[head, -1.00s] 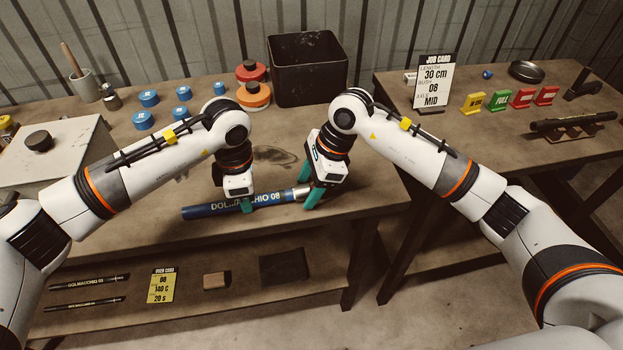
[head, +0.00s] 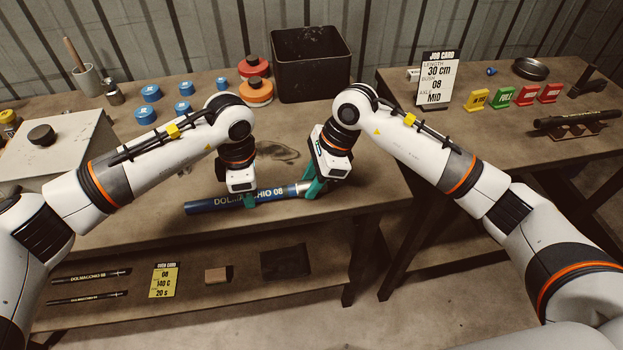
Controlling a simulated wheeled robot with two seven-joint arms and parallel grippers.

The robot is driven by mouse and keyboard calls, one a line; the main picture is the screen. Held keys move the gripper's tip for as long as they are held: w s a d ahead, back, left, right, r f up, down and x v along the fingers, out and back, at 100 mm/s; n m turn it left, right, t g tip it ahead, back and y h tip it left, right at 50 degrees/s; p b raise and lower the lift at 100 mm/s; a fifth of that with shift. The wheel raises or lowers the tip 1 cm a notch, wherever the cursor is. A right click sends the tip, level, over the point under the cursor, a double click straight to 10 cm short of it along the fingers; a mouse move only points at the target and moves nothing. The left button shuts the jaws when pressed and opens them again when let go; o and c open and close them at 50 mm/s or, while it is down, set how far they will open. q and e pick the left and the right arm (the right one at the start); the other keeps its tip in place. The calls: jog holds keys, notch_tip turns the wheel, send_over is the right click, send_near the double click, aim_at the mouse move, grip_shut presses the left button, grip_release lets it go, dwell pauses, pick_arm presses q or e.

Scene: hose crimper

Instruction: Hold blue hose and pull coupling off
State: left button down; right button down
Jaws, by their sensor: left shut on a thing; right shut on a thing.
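The blue hose (head: 212,205) lies along the front part of the left table, with white lettering on its side. A silvery metal coupling (head: 300,189) is at the hose's right end. My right gripper (head: 312,190) is shut on the coupling, and its green fingers hide part of it. I cannot tell whether the coupling still sits on the hose end.
A black bin (head: 311,64) stands behind the arms, beside orange and red round pots (head: 256,91) and several blue caps. The job card (head: 435,80) stands on the right table. A gap separates the tables. A shelf below holds black rods and a yellow card (head: 163,281).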

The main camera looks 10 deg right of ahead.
pick_arm(q)
jog(key=shift+a, duration=0.25)
pick_arm(e)
jog(key=shift+w+d, duration=0.1)
jog(key=shift+d, duration=0.7)
pick_arm(q)
jog(key=shift+f, duration=0.1)
pick_arm(e)
jog(key=shift+d, duration=0.7)
dwell(0.4)
pick_arm(q)
jog(key=shift+d, duration=0.1)
pick_arm(e)
jog(key=shift+d, duration=0.2)
pick_arm(q)
jog(key=shift+d, duration=0.1)
pick_arm(e)
jog(key=shift+d, duration=1.1)
jog(key=shift+r, duration=2.6)
pick_arm(q)
jog(key=c, duration=1.2)
grip_release()
jog(key=shift+o, duration=0.2)
